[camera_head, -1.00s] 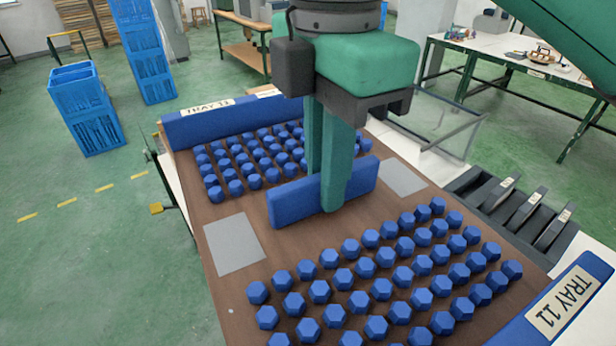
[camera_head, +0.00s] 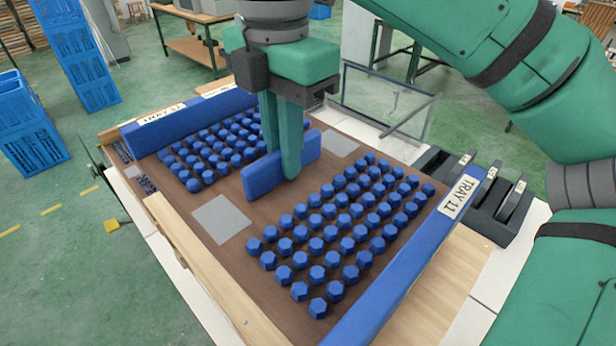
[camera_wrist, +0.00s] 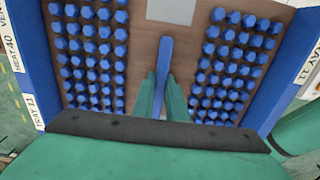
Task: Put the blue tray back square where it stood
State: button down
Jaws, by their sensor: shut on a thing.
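The blue tray (camera_head: 390,285) has a brown floor, blue end walls labelled TRAY 11 and a blue central handle (camera_head: 262,177). Several rows of blue hexagonal pieces (camera_head: 330,225) stand on both sides of the handle, with bare grey patches (camera_head: 221,218) at its ends. My gripper (camera_head: 283,165) is shut on the handle from above, one finger on each side. The wrist view shows the handle (camera_wrist: 163,65) running between the two fingers (camera_wrist: 162,98). The fingers hide part of the handle. I cannot tell whether the tray's underside touches the table.
A pale wooden rail (camera_head: 205,265) runs along the tray's left side. A black slotted holder (camera_head: 490,205) stands right of the tray, and a clear-sided box (camera_head: 385,100) stands behind it. Blue crates (camera_head: 30,130) stand on the green floor at left.

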aim_at(306, 164)
jog(key=w+d+f, duration=0.1)
jog(key=f, duration=0.1)
jog(key=w+d+f, duration=0.1)
jog(key=w+f, duration=0.1)
jog(key=w+d+f, duration=0.1)
jog(key=shift+w+f, duration=0.25)
jog(key=shift+f, duration=0.15)
jog(key=shift+w+f, duration=0.1)
jog(key=shift+f, duration=1.5)
jog(key=shift+f, duration=0.45)
jog(key=c, duration=1.8)
grip_release()
jog(key=shift+o, duration=0.2)
jog(key=shift+r, duration=0.1)
notch_tip(306, 164, up, 13)
jog(key=shift+f, duration=0.15)
